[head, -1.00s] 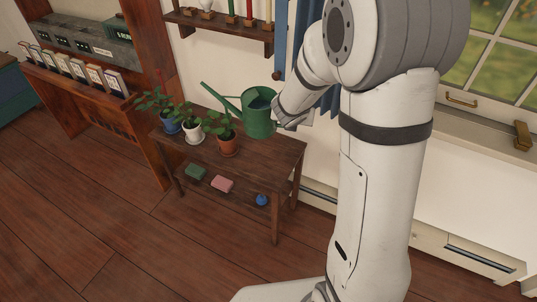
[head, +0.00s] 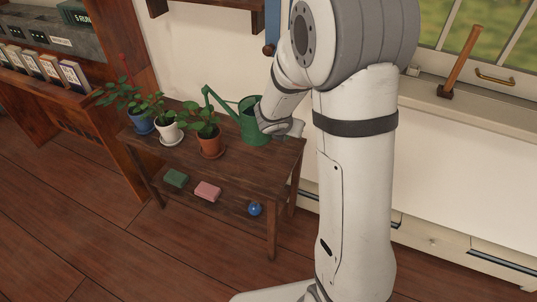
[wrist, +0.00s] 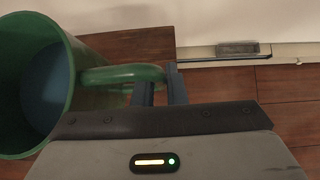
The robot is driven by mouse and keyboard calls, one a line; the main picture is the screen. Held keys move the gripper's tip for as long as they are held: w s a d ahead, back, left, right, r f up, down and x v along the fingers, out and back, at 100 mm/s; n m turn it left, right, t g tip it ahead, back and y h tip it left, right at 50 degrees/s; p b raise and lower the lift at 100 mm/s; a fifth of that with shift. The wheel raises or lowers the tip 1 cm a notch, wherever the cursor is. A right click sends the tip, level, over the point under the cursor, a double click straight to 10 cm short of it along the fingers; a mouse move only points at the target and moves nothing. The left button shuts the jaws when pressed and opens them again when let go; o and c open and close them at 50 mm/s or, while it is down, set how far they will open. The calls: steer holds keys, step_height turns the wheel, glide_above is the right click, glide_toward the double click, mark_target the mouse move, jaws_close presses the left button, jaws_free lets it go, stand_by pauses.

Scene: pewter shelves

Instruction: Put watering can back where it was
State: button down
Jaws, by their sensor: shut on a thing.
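The green watering can (head: 253,122) is at the right end of the small wooden table (head: 240,160), upright or nearly so, with its long spout pointing left. In the wrist view the can (wrist: 75,95) shows its open top with a blue-grey inside, and its handle runs between my fingers. My gripper (wrist: 160,85) is shut on this handle, on the can's right side. In the head view my gripper (head: 268,125) is partly hidden by my own wrist. I cannot tell whether the can's base touches the tabletop.
Three potted plants stand left of the can, in a blue pot (head: 140,125), a white pot (head: 170,132) and a terracotta pot (head: 211,147). The lower shelf holds a green block (head: 176,178), a pink block (head: 207,191) and a blue object (head: 255,209). A wooden-handled tool (head: 460,62) stands on the windowsill.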

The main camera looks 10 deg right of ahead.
step_height(320, 180, down, 9)
steer(key=b, duration=0.4)
steer(key=shift+d+b, duration=0.15)
steer(key=shift+b, duration=0.15)
steer(key=shift+f, duration=0.15)
steer(key=shift+f, duration=0.1)
steer(key=c, duration=1.5)
jaws_free()
